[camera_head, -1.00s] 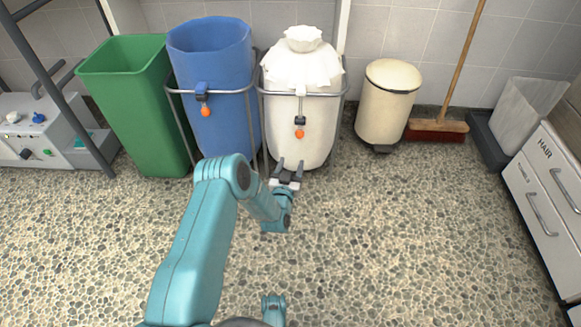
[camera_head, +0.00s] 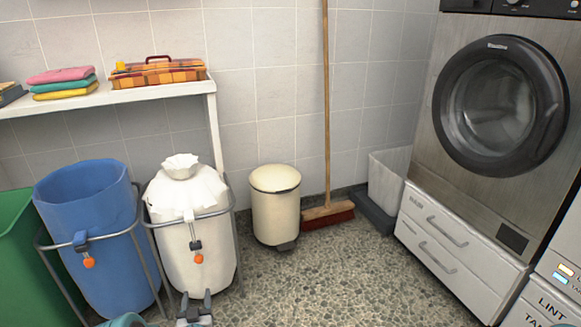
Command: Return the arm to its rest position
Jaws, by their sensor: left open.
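My left gripper (camera_head: 196,305) shows at the bottom edge of the head view, open, with its two dark fingers pointing up and apart. Nothing shows between the fingers. It is in front of the white bag (camera_head: 190,240), low and apart from the orange-tipped clip as far as I can see. A bit of my teal arm shows at the bottom left of it; the rest is below the picture. My right gripper is not in view.
A blue bag (camera_head: 97,250) in a metal frame and a green bin (camera_head: 18,260) stand left of the white bag. A cream pedal bin (camera_head: 276,210), a broom (camera_head: 328,213) and a washing machine (camera_head: 500,105) on drawers (camera_head: 450,255) are to the right. The pebbled floor between is clear.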

